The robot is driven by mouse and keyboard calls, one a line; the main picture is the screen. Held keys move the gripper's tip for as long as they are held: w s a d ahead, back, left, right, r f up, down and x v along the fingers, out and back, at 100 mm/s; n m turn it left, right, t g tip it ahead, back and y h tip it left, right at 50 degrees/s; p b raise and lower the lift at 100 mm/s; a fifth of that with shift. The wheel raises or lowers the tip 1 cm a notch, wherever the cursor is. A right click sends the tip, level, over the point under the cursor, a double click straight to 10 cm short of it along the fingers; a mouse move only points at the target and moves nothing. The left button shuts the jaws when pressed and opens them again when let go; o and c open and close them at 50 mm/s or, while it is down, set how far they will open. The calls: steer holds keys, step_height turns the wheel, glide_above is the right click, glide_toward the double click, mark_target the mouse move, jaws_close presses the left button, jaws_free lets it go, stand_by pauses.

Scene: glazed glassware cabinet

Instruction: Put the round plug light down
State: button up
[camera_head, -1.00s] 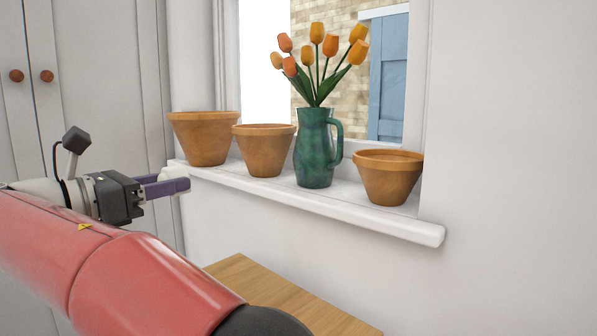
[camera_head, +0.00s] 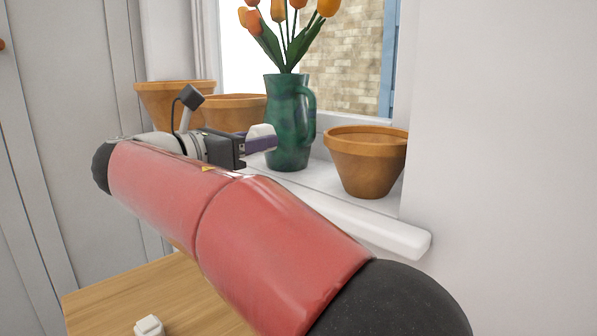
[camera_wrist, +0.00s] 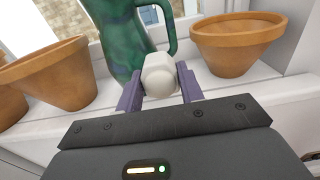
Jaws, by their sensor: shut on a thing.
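The round plug light is a small white, rounded piece (camera_wrist: 160,75); in the wrist view it sits between the two purple fingers of my gripper (camera_wrist: 160,88). The fingers are shut on it. In the head view the white light (camera_head: 262,131) shows above the fingers of my gripper (camera_head: 262,144), in front of the green jug. From these views I cannot tell whether the light touches the jug or the sill.
The white windowsill (camera_head: 350,212) bears terracotta pots and a green jug (camera_head: 287,125) of orange tulips. One pot (camera_head: 366,165) stands right of the jug, with bare sill between. A wooden surface (camera_head: 100,300) below bears a small white block (camera_head: 149,326).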

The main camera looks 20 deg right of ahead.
glide_above(301, 185)
steer(key=shift+w+a, duration=0.1)
steer(key=shift+a, duration=0.25)
step_height(301, 185, down, 2)
steer(key=shift+f, duration=0.15)
step_height(301, 185, down, 4)
steer(key=shift+r, duration=0.2)
steer(key=shift+d+f, duration=0.4)
steer(key=shift+f, duration=0.15)
steer(key=shift+f, duration=0.15)
steer(key=o, duration=1.3)
